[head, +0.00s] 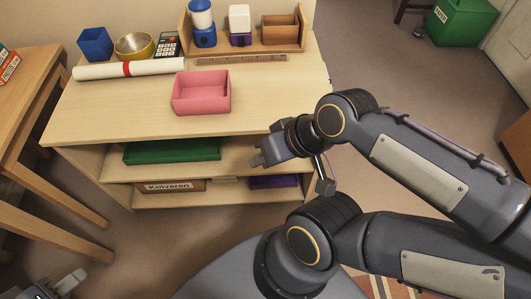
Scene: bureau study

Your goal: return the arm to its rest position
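My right arm comes in from the right side. Its gripper (262,156) is in front of the bureau's right half, near the front edge of the top and just right of the pink tray. I see it from the side, so its finger gap is not clear, and I see nothing held in it. My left gripper (66,284) shows only partly at the bottom left corner, low over the floor and away from the bureau. Its fingers are too cut off to judge.
The wooden bureau (100,115) bears a pink tray (201,107), a rolled paper (100,72), a blue cup (95,44), a brass bowl (134,47) and a wooden rack (290,47). A green tray (172,151) lies on its shelf. A wooden table (30,110) stands left.

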